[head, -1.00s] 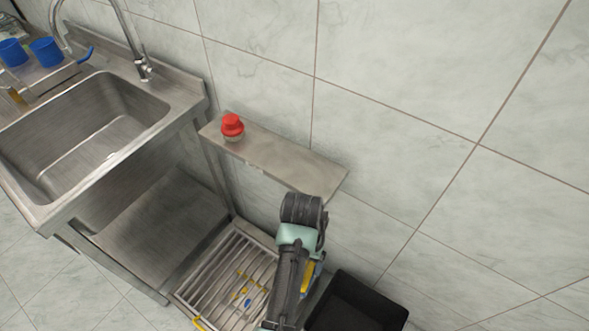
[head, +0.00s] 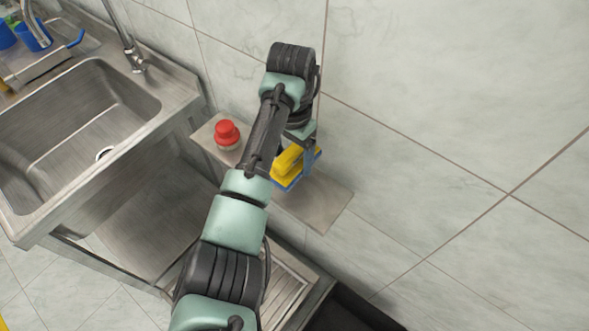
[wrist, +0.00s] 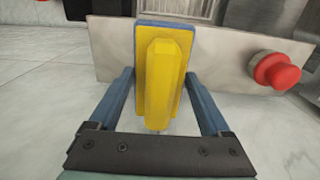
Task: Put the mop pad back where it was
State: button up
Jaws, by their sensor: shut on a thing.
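The mop pad (head: 289,161) has a yellow raised top on a blue base. My gripper (head: 304,158) is shut on it and holds it over the wall shelf (head: 325,200), right of the red-capped bottle (head: 227,134). In the wrist view the pad (wrist: 161,85) is between the two blue fingers of my gripper (wrist: 159,76), with the shelf (wrist: 111,52) behind it. I cannot tell whether the pad touches the shelf. My arm hides the middle of the shelf in the head view.
The red cap (wrist: 276,71) is to the right in the wrist view. A steel sink (head: 80,120) stands left of the shelf. A slatted rack (head: 288,285) and a black bin (head: 350,312) are below. The shelf's right end is bare.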

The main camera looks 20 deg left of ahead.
aim_at(292, 150)
jog(key=shift+f, duration=3.5)
jog(key=shift+f, duration=0.2)
jog(key=o, duration=1.4)
notch_tip(292, 150, up, 12)
jog(key=shift+r, duration=0.2)
